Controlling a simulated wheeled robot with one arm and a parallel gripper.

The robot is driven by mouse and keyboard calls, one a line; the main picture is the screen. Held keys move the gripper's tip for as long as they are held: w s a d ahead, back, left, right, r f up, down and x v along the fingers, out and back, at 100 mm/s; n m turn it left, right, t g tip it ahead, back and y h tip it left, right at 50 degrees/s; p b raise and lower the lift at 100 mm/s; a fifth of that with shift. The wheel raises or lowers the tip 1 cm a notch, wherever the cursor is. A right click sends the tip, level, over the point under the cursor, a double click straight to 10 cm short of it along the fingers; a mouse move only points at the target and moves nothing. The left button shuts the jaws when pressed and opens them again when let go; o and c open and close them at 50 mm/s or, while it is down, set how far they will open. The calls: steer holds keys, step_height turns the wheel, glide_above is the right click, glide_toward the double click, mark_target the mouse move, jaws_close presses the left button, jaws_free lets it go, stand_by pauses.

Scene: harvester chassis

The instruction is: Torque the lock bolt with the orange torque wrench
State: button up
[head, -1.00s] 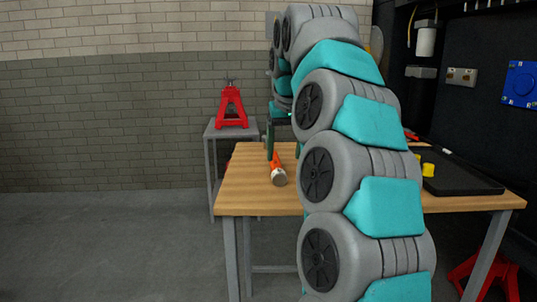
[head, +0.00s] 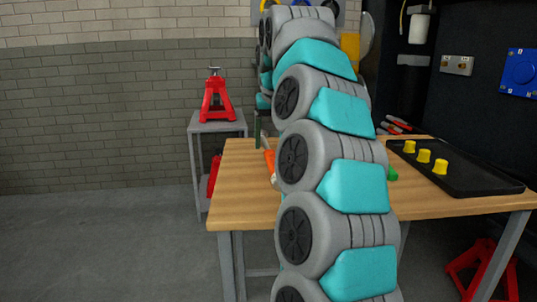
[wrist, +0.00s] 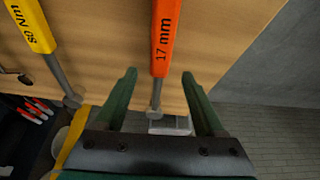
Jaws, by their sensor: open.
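An orange tool (wrist: 164,45) marked "17 mm" lies on the wooden workbench, its grey shaft and head pointing towards my gripper in the wrist view. My gripper (wrist: 160,76) is open, with one green finger on each side of the tool's shaft; I cannot tell whether they touch it. In the head view part of the orange handle (head: 269,160) shows beside my arm, which hides the rest. A yellow tool (wrist: 33,25) marked "80 Nm" lies to its left in the wrist view. I cannot make out the lock bolt.
Red-handled tools (head: 396,125) lie behind. A red jack stand (head: 216,98) stands on a small grey table. A blue plate (head: 519,72) is on the dark structure at right. Floor at left is clear.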

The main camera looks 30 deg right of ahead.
mark_target(270, 152)
steer(key=shift+x, duration=2.35)
steer(key=shift+c, duration=0.3)
jaws_close()
